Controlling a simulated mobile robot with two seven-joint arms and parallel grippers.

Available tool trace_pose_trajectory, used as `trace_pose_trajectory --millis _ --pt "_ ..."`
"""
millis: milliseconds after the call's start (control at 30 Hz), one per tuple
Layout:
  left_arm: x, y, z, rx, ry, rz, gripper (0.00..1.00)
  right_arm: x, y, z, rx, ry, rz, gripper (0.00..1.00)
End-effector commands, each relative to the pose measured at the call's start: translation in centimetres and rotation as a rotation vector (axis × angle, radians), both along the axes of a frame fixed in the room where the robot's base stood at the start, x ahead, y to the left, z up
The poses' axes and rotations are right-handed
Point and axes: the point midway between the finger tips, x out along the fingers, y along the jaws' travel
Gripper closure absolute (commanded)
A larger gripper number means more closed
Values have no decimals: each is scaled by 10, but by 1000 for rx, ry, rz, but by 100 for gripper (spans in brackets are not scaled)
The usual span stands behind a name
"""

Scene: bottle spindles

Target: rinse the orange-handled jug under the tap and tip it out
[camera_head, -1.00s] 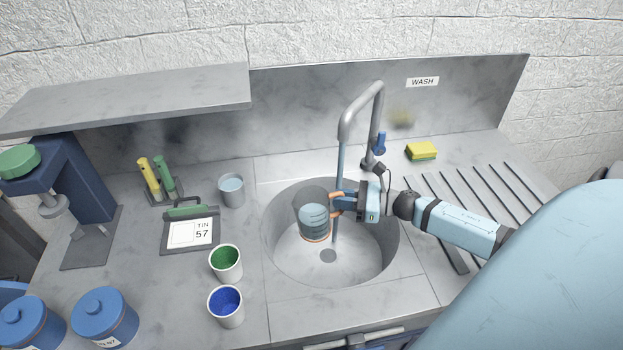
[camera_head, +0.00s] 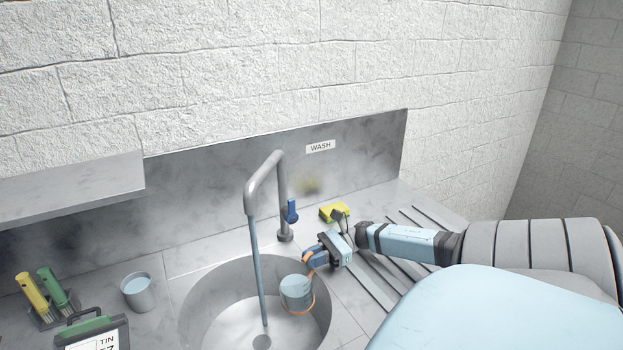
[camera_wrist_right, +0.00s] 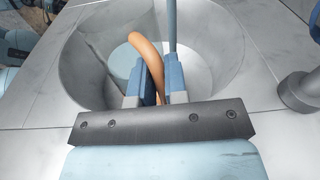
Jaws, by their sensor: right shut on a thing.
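The jug (camera_head: 296,292) is small and grey-blue, with an orange handle (camera_head: 313,302) on its right side. It hangs over the right part of the sink basin, apart from and to the right of the water stream (camera_head: 259,275) in the head view. My right gripper (camera_head: 312,262) is shut on the handle; the right wrist view shows the handle (camera_wrist_right: 151,62) between the fingers. The tap (camera_head: 262,185) is running into the sink (camera_head: 190,318). I cannot tell how far the jug is tilted or what is inside it. My left gripper is not in view.
A yellow sponge (camera_head: 334,211) lies behind my right gripper, near the ribbed drainboard (camera_head: 408,222). A grey cup (camera_head: 138,292) stands left of the sink. The backsplash (camera_head: 220,190) bounds the rear.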

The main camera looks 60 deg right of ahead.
Motion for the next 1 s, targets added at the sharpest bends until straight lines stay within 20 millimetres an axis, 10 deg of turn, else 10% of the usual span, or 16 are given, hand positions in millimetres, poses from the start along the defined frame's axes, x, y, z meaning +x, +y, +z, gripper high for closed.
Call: trace_pose_trajectory --millis 1000 --pt "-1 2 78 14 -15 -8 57 -6 44 34 -327 0 -2 100"
